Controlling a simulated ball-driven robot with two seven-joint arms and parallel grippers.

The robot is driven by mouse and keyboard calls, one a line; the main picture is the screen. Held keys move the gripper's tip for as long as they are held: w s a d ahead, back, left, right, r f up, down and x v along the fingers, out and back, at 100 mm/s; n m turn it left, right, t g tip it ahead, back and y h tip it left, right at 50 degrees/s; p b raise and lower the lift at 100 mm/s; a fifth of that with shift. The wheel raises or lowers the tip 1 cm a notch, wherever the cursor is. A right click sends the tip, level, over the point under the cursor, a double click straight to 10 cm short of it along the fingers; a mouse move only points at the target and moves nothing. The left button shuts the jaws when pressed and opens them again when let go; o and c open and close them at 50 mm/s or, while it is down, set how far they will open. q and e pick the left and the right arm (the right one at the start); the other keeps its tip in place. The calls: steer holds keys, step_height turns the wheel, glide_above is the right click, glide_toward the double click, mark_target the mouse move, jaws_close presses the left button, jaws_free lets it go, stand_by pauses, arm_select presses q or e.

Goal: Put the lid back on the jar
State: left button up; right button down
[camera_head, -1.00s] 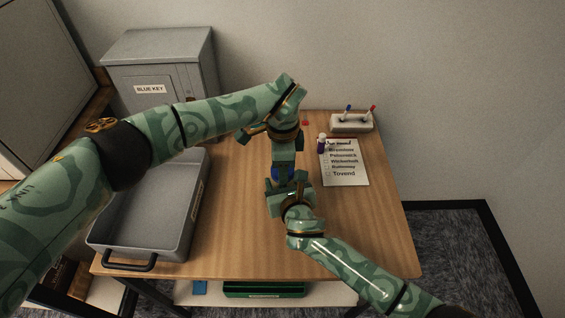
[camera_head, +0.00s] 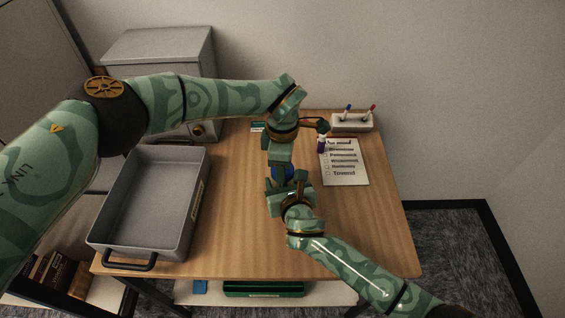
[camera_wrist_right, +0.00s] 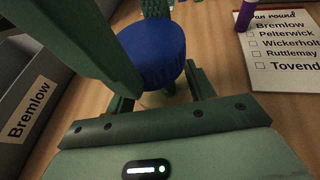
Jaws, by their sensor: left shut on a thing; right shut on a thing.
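A blue round lid (camera_wrist_right: 152,50) with a ridged side shows close up in the right wrist view. In the head view only a little of the blue lid (camera_head: 274,171) shows between my two grippers. My left gripper (camera_head: 280,172) comes down from above and is shut on the lid. My right gripper (camera_head: 288,184) comes from the near side and is shut, its fingers just below the lid in its wrist view (camera_wrist_right: 160,95). It appears to hold the jar there, but the jar body is hidden. I cannot tell whether the lid is seated or tilted.
A grey tray (camera_head: 191,222) with a handle stands at the table's left, a grey cabinet (camera_head: 155,50) behind it. A printed list (camera_head: 345,170), a purple marker (camera_head: 321,144) and a pen holder (camera_head: 352,123) are at the right. The table's (camera_head: 370,235) front right is clear.

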arm_select(q)
steer(key=m, duration=0.9)
steer(key=shift+m, duration=0.3)
steer(key=m, duration=0.5)
steer(key=shift+m, duration=0.3)
steer(key=m, duration=0.3)
steer(key=o, duration=1.2)
steer(key=shift+c, duration=0.2)
step_height(320, 180, up, 12)
